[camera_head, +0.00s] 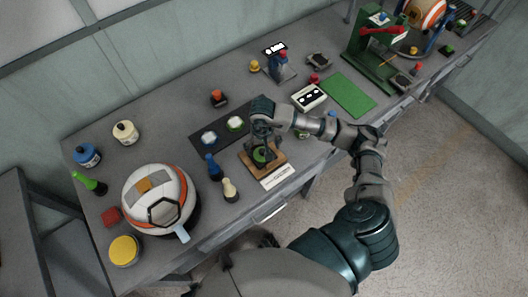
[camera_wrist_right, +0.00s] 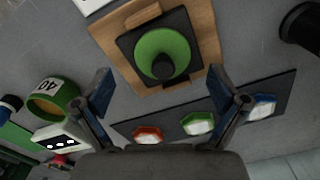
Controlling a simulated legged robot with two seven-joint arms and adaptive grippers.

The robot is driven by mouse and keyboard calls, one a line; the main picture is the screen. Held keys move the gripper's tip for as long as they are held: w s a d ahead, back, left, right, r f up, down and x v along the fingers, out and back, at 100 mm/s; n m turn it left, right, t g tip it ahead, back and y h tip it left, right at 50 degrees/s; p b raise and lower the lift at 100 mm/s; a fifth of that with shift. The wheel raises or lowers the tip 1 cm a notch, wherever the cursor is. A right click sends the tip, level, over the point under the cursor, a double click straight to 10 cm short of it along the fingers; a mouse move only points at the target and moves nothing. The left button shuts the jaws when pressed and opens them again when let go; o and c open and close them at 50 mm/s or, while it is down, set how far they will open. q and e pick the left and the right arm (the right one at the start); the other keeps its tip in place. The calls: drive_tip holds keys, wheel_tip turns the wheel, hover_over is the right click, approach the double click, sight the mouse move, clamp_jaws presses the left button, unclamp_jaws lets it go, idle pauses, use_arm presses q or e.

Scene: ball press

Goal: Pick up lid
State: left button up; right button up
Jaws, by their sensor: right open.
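The lid looks to be the round green piece with a black knob (camera_wrist_right: 160,50), set in a black square on a wooden board (camera_wrist_right: 203,30). In the head view the green piece (camera_head: 261,156) shows partly below my right gripper (camera_head: 263,140), and the wooden board lies near the table's front edge. In the right wrist view my right gripper (camera_wrist_right: 162,95) is open, its two fingers wide apart and nothing between them. The green piece lies beyond the fingertips, apart from them. My left gripper cannot be made out.
A dark mat (camera_wrist_right: 285,92) with orange, green and blue white-topped pieces lies beside the board. Blue (camera_head: 213,167) and cream (camera_head: 230,190) pawn-like pieces stand left of it. A white-and-orange helmet-like object (camera_head: 150,185) is further left. A green mat (camera_head: 349,95) lies right.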

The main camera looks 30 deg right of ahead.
sight(258, 153)
drive_tip(key=shift+a+f, duration=0.65)
drive_tip(key=shift+f, duration=0.25)
drive_tip(key=shift+d, duration=0.25)
drive_tip(key=shift+c, duration=0.2)
drive_tip(key=shift+d+f, duration=0.15)
drive_tip(key=shift+d, duration=0.45)
drive_tip(key=c, duration=1.2)
drive_tip(key=shift+s+a, duration=0.15)
drive_tip(key=shift+a, duration=0.05)
drive_tip(key=c, duration=0.4)
drive_tip(key=shift+a, duration=0.45)
clamp_jaws()
drive_tip(key=shift+d+f, duration=0.1)
drive_tip(key=shift+d, duration=0.05)
